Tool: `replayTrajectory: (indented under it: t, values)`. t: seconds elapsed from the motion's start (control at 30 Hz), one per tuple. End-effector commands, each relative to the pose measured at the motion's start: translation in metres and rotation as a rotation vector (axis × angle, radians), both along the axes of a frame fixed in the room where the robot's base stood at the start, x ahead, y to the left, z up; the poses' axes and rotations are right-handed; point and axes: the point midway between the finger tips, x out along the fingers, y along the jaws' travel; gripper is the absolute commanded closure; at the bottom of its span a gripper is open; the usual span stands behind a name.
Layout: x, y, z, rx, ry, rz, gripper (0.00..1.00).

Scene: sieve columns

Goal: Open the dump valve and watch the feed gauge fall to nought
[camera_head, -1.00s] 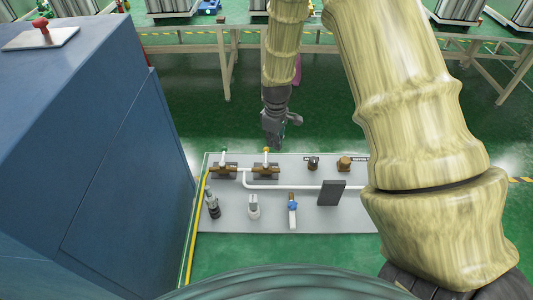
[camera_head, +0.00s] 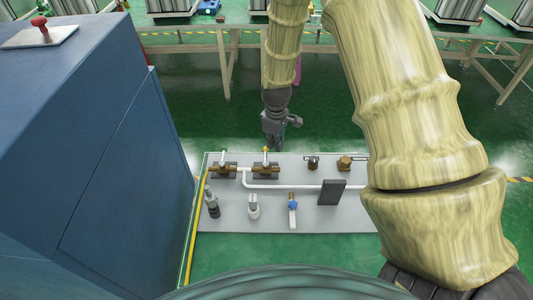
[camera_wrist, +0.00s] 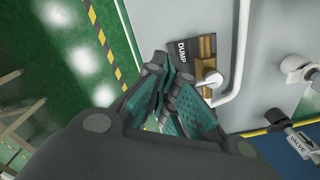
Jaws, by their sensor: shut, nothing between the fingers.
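The dump valve (camera_wrist: 207,60) is a brown body with a white round-ended handle beside a black plate marked DUMP in the wrist view. In the head view it appears to be the right one (camera_head: 265,171) of two brown valves with white upright stems, with a yellow tip. My gripper (camera_wrist: 172,90) is shut and empty; its fingers are beside the valve's handle in the wrist view, and contact cannot be told. In the head view my gripper (camera_head: 278,142) hangs just behind and above that valve. I cannot make out a feed gauge.
A blue cabinet (camera_head: 100,150) stands left. A beam frame (camera_head: 228,65) is behind.

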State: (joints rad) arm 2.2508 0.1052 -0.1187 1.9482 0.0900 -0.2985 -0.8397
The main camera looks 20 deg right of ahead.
Motion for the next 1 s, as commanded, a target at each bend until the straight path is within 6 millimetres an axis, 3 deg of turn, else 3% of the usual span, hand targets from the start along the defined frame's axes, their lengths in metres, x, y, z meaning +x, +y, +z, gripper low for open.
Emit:
replayTrajectory:
  t: [0.5,1.0]
  values:
    - [-0.002,0.000,-0.023,0.001,0.004,0.000,1.00]
    - [0.001,0.002,-0.023,0.000,0.001,0.000,1.00]
